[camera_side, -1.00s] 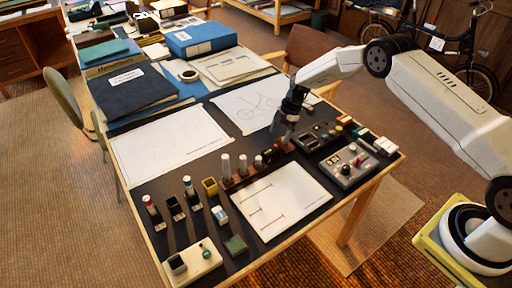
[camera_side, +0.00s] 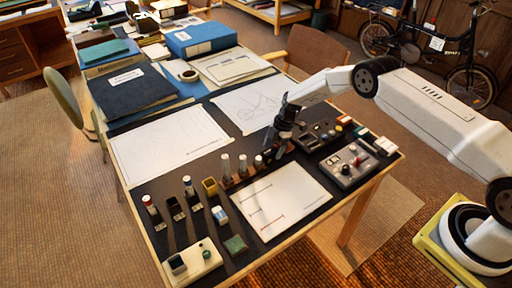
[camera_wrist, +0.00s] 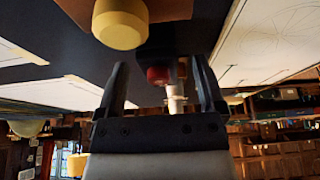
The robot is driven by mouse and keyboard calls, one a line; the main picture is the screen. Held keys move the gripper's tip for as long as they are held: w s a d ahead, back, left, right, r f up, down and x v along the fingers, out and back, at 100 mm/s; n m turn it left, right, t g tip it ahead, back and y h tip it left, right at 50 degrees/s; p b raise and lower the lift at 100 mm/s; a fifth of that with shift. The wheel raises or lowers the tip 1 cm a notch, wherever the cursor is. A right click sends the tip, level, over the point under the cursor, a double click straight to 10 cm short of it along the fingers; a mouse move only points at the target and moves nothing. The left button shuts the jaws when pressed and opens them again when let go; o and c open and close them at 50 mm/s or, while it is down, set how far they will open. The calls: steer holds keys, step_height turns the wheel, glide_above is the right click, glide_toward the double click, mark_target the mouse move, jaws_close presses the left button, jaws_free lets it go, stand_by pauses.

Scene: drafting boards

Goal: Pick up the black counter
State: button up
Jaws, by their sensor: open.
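My gripper (camera_side: 277,148) is open, low over the far right end of a row of small pieces on the dark table. It partly hides the pieces there. In the wrist view, my gripper (camera_wrist: 163,85) has its two dark fingers apart, with nothing clearly held. A dark shape (camera_wrist: 172,42) lies beyond the fingertips and may be the black counter, but it blends into the dark surface. A red-ended piece (camera_wrist: 157,75) and a pale cylinder (camera_wrist: 175,98) show between the fingers. I cannot make out the black counter for certain in the side view.
Pale cylinders (camera_side: 243,166) stand in the row left of my gripper. A yellow-ended piece (camera_wrist: 120,26) is close to the fingers. A white sheet (camera_side: 290,200) lies in front, a grey control box (camera_side: 349,167) to the right. Drawing sheets (camera_side: 170,142) lie behind.

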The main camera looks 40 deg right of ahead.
steer(key=shift+a+f, duration=0.3)
steer(key=shift+f, duration=0.35)
jaws_close()
